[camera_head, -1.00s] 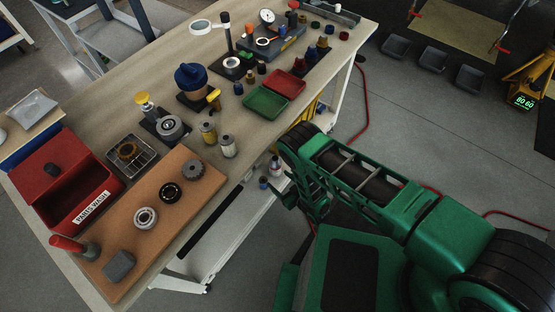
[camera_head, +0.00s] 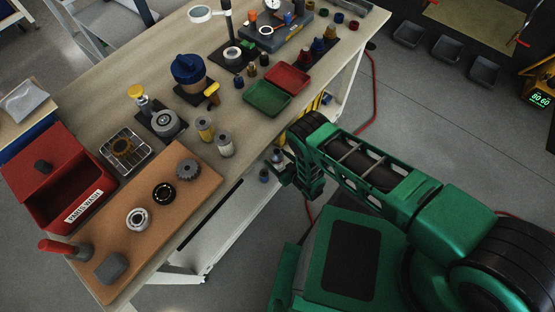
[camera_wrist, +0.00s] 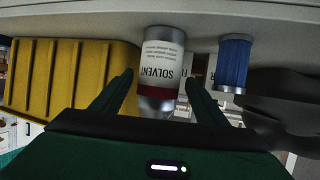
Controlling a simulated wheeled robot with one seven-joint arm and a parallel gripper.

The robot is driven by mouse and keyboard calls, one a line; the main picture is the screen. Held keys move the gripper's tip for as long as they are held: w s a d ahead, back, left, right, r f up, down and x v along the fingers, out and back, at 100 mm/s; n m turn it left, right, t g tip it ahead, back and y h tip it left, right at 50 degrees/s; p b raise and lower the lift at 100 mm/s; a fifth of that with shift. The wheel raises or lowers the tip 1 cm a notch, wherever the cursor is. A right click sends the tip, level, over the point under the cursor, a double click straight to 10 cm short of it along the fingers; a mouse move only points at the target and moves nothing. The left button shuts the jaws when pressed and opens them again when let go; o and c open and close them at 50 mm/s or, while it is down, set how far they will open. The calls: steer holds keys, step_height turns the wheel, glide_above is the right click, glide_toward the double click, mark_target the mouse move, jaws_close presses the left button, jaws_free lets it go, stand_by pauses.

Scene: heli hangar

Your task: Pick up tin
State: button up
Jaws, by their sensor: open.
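The tin, silver with a white "SOLVENT" label and a dark red band, shows large in the wrist view (camera_wrist: 162,70). In the head view it seems to be the small pale can (camera_head: 278,156) on the lower shelf, beside the table's near edge. My gripper (camera_wrist: 159,82) is open, with one green finger on each side of the tin in the wrist picture. No contact shows, and I cannot tell how deep the tin sits between the fingers. In the head view my gripper (camera_head: 290,178) is dark and partly hidden by my arm.
A blue ribbed cylinder (camera_wrist: 234,62) stands close to the right of the tin in the wrist view. A ribbed yellow container (camera_wrist: 70,78) is on the left. The worktop (camera_head: 130,85) above the shelf (camera_head: 205,245) is crowded with parts.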

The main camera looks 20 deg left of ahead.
steer(key=shift+x, duration=2.35)
steer(key=shift+w+d, duration=0.1)
steer(key=shift+c, duration=0.3)
steer(key=c, duration=1.3)
steer(key=shift+o, duration=0.2)
steer(key=shift+r, duration=0.25)
